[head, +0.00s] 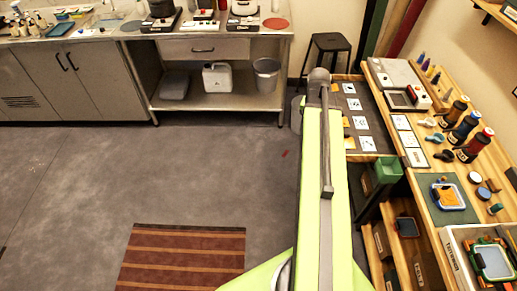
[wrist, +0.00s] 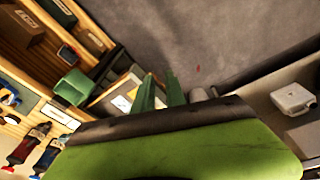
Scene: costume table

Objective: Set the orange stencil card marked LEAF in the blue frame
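I cannot read any lettering, so I cannot tell which is LEAF. In the wrist view my gripper (wrist: 161,94) has two green fingers standing apart with nothing between them. A pale card (wrist: 123,103) shows just left of them, lower down. In the head view my arm hides the gripper.
The wooden bench holds bottles (head: 466,128), a green bin (head: 387,170) at its left edge and a green-framed piece (head: 493,262) at the near right. A black stool (head: 331,43) stands behind. The grey floor (head: 200,165) at left is clear apart from a striped rug (head: 182,257).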

